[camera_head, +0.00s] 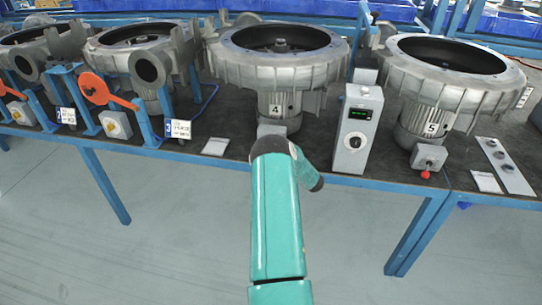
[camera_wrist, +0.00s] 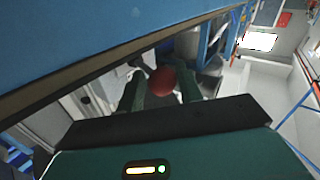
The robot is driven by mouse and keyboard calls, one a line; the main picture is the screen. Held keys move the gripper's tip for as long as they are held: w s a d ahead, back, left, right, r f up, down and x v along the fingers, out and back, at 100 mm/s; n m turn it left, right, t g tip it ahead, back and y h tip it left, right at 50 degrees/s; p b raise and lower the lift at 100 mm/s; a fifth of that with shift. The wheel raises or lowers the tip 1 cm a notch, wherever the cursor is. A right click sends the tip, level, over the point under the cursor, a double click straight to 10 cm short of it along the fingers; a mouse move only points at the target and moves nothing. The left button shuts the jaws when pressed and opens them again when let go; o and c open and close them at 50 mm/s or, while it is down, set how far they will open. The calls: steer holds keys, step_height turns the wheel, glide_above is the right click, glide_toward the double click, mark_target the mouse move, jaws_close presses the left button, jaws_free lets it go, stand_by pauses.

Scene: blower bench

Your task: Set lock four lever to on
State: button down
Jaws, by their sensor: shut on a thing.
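Blower 4 (camera_head: 282,70), a grey ribbed ring on a motor with a "4" plate, stands on the bench in the head view. The box of lock four (camera_head: 268,130) shows only partly below it, and my teal arm covers its lever in that view. In the wrist view, a round red lever knob (camera_wrist: 162,81) sits between the two dark green fingers of my gripper (camera_wrist: 161,86), which is shut on it. The rest of the lever is mostly hidden behind the knob and fingers, so its position cannot be told.
A grey control box (camera_head: 358,130) with a green display and a dial stands close to the right of my arm. Blower 5 (camera_head: 445,75), with its own red-knobbed lock lever (camera_head: 425,174), is further right. Orange-handled valves (camera_head: 98,90) stand left. The floor before the bench is clear.

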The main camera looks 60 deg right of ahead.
steer(key=shift+w+a+n+y, duration=0.2)
steer(key=shift+n+y, duration=0.3)
steer(key=shift+y, duration=0.2)
steer(key=c, duration=1.1)
jaws_free()
steer(key=shift+s, duration=0.1)
steer(key=shift+s+d, duration=0.1)
steer(key=shift+d, duration=0.05)
steer(key=s+a, duration=0.1)
steer(key=s, duration=1.2)
steer(key=shift+s+a, duration=0.4)
steer(key=shift+c, duration=0.2)
